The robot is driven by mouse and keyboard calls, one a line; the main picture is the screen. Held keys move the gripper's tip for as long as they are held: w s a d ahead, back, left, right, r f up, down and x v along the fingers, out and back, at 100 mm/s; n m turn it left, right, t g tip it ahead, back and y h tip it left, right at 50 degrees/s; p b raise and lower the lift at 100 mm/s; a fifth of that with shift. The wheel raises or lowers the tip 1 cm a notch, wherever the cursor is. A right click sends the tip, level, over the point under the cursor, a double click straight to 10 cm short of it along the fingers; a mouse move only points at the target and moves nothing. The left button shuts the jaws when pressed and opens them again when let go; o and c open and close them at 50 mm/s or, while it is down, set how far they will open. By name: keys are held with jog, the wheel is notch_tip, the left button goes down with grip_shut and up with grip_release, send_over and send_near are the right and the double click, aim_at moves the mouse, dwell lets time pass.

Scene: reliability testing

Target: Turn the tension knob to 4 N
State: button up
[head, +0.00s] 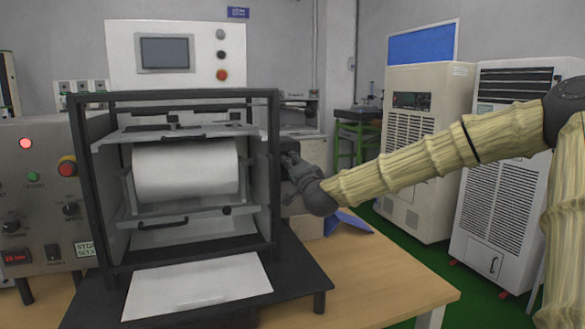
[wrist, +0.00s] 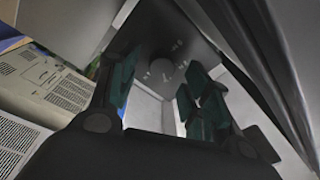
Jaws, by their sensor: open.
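A dark round knob (wrist: 161,69) sits on a dark panel (wrist: 183,40) with small white marks around it in the wrist view. I cannot read the marks or tell the knob's setting. My gripper (wrist: 160,82) is open, with one dark green finger on each side of the knob in this view; the knob looks beyond the fingertips, and I see no contact. In the head view my gripper (head: 289,178) is at the right side of the black-framed machine (head: 272,130), and the knob is hidden there.
A white roll (head: 186,170) lies inside the machine, with a white sheet (head: 198,288) in front. A control box (head: 40,180) with other knobs and buttons stands at left. Bare wooden table (head: 375,275) lies to the right. Two tall cabinets (head: 425,140) (head: 505,180) stand behind my arm.

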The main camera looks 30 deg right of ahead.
jog(key=v, duration=0.6)
jog(key=shift+s, duration=0.15)
dwell(0.4)
